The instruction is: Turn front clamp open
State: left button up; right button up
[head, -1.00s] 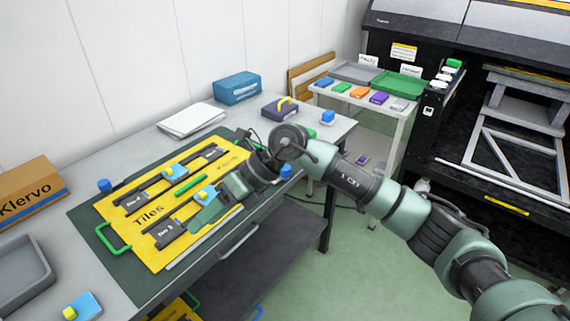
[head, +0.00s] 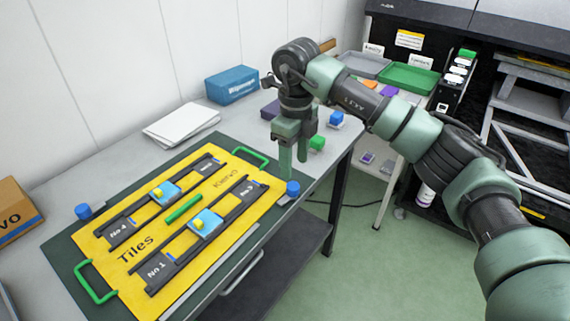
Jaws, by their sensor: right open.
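A yellow board (head: 149,279) marked Tiles lies on a dark green mat. Which part is the front clamp is not clear. My right gripper (head: 293,166) points down, open and empty, just above and behind the right blue knob, apparently apart from it. My left gripper is out of view.
Green handles (head: 92,284) stick out from the board's ends, and a green bar (head: 184,208) lies between the rails.

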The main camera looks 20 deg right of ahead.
aim_at(293, 185)
jog(key=shift+w, duration=0.45)
jog(key=shift+w+f, duration=0.1)
jog(key=shift+f, duration=0.2)
jog(key=f, duration=0.1)
jog(key=s+f, duration=0.1)
jog(key=f, duration=0.1)
jog(key=shift+f+p, duration=0.15)
jog(key=shift+p, duration=0.2)
notch_tip(293, 185, down, 2)
jog(key=shift+w+f, duration=0.1)
jog(key=shift+f, duration=0.15)
jog(key=shift+w+f, duration=0.1)
jog(key=shift+f, duration=0.4)
jog(key=c, duration=1)
grip_shut()
jog(key=shift+f+n, duration=0.1)
jog(key=shift+n, duration=0.4)
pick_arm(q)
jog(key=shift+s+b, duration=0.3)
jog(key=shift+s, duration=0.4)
pick_arm(e)
jog(key=shift+n, duration=0.3)
jog(key=o, duration=1)
grip_release()
